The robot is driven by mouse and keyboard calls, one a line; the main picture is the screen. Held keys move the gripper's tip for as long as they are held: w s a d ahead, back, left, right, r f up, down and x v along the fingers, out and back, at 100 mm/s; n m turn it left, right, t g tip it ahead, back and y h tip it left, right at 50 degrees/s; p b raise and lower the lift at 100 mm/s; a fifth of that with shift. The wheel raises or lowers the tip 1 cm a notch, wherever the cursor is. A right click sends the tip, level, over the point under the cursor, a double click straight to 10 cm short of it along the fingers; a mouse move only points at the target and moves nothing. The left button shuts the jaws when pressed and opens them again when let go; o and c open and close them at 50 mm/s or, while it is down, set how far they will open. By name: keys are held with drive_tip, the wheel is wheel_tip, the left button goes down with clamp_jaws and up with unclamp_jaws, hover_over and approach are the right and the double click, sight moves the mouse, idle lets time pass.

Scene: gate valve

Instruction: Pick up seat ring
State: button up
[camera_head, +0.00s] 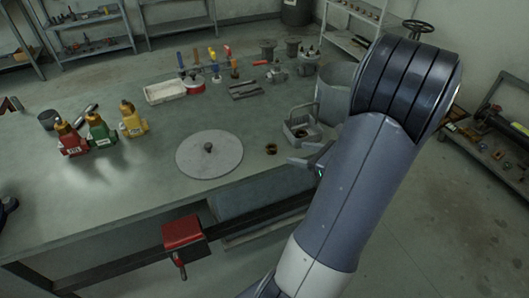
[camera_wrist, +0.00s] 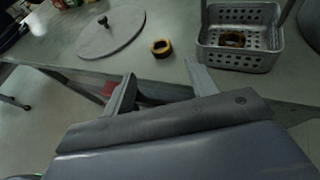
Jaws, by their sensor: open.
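A small brass-coloured ring (camera_head: 271,148), which looks like the seat ring, lies on the grey workbench near its front edge. In the wrist view the ring (camera_wrist: 161,48) lies beyond my fingertips, roughly centred between them and apart from both. My gripper (camera_head: 297,153) is open and empty, to the right of the ring in the head view. Its two spread fingers also show in the wrist view (camera_wrist: 158,70). A second brownish ring (camera_wrist: 232,39) lies inside a perforated metal basket (camera_wrist: 262,58), partly hidden by the basket wall.
The basket (camera_head: 302,132) stands right of the ring, with a grey bucket (camera_head: 334,92) behind. A round plate with a knob (camera_head: 210,157) lies left. Red, green and yellow valve bodies (camera_head: 102,132) stand farther left. A red vise (camera_head: 183,233) is at the front edge.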

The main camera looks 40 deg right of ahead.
sight(268, 147)
drive_tip(key=x, duration=0.9)
drive_tip(key=shift+w+f, duration=0.25)
drive_tip(key=shift+f, duration=0.05)
drive_tip(key=c, duration=1)
